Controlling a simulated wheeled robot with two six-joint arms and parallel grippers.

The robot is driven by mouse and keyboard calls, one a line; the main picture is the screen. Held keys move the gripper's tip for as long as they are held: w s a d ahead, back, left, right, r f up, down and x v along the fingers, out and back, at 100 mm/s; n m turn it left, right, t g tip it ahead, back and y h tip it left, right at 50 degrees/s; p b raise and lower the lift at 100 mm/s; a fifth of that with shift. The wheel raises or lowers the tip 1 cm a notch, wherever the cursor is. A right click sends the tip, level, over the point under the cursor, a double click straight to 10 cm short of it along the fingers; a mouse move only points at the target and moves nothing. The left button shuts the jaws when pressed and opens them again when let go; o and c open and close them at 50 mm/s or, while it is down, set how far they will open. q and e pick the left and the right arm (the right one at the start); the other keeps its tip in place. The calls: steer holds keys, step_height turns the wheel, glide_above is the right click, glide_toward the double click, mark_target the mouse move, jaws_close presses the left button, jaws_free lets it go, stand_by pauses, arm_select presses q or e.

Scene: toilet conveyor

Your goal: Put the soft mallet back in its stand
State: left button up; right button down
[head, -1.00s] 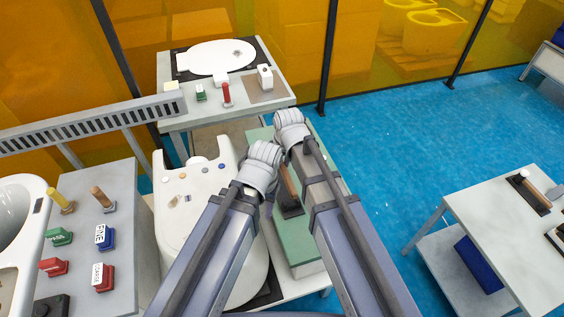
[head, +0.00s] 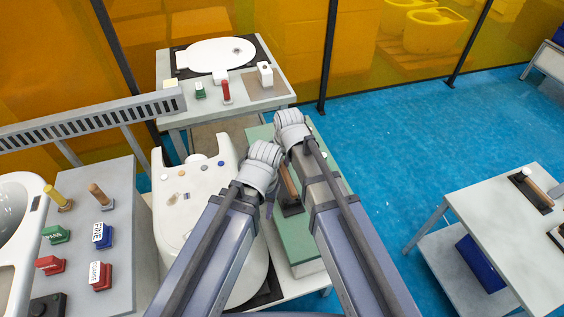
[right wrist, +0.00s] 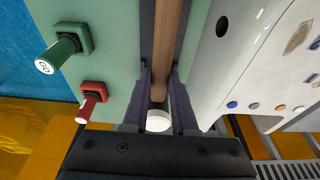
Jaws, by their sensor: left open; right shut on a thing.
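My right gripper (head: 292,127) is above the green-topped bench; its fingers are hidden in the head view. In the head view the brown handle (head: 288,183) shows between my arms, over a dark base (head: 292,209) on the bench, seemingly the stand. I cannot tell whether the mallet touches it.
A white toilet (head: 178,235) stands close left of the green bench (head: 305,253). The right wrist view shows a green (right wrist: 67,44) and a red button (right wrist: 93,90) on the bench. A grey table (head: 125,195) with stamps is at left, a white table (head: 500,220) at right.

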steer(key=shift+s+b+x, duration=0.2)
steer(key=shift+b+x, duration=0.75)
steer(key=shift+x, duration=0.05)
steer(key=shift+s+b+x, duration=0.2)
steer(key=shift+b+x, duration=0.7)
steer(key=shift+x, duration=0.05)
steer(key=shift+d+f, duration=0.1)
steer(key=shift+d, duration=0.05)
steer(key=c, duration=0.6)
jaws_free()
steer(key=p+v, duration=0.7)
steer(key=v, duration=0.1)
steer(key=shift+p, duration=0.35)
